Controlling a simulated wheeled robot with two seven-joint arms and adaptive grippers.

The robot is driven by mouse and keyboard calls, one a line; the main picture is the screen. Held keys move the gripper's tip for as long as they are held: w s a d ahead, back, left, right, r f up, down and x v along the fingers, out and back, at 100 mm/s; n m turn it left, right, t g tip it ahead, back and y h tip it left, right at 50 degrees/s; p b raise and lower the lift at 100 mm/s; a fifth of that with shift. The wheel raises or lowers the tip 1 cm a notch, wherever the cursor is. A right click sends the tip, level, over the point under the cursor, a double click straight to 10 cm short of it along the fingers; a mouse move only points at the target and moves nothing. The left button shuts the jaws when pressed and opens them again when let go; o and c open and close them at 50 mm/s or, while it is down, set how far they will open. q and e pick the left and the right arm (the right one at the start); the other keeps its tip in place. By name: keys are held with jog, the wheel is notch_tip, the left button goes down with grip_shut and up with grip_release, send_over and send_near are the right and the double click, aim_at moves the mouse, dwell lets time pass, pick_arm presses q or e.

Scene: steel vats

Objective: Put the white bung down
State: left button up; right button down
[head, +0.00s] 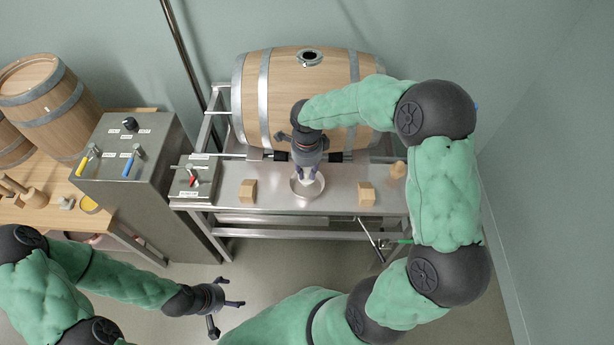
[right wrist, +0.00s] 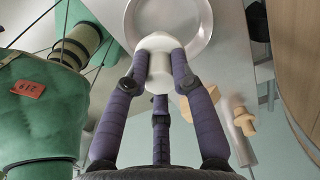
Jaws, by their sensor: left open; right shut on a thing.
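The white bung (right wrist: 157,43) is held between the fingers of my right gripper (right wrist: 160,68) in the right wrist view. In the head view my right gripper (head: 307,176) points down over a shallow round dish (head: 294,192) on the steel bench, and hides most of the bung. The dish (right wrist: 207,40) shows behind the bung in the right wrist view; I cannot tell whether the bung touches it. My left gripper (head: 226,314) is open and empty, low in the head view, over the floor in front of the bench.
A wooden barrel (head: 250,100) with an open top hole (head: 311,57) lies behind the dish. Wooden blocks stand left (head: 248,191) and right (head: 366,193) of the dish. A wooden mallet-like piece (head: 397,171) is further right. A lever cabinet (head: 125,150) stands at the left.

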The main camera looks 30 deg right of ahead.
aim_at(307, 176)
jog(key=shift+w+d+f, duration=0.3)
jog(key=shift+w+f, duration=0.15)
jog(key=shift+f, duration=0.2)
jog(key=shift+w+f+b, duration=0.15)
jog(key=shift+f+b, duration=0.3)
jog(key=shift+f, duration=1.15)
jog(key=shift+f, duration=0.1)
jog(key=shift+f, duration=0.1)
jog(key=c, duration=1)
grip_release()
jog(key=shift+c, duration=0.2)
jog(key=shift+r, duration=0.45)
notch_tip(307, 176, up, 12)
jog(key=p, duration=0.2)
jog(key=shift+f+p, duration=0.2)
jog(key=shift+p, duration=0.1)
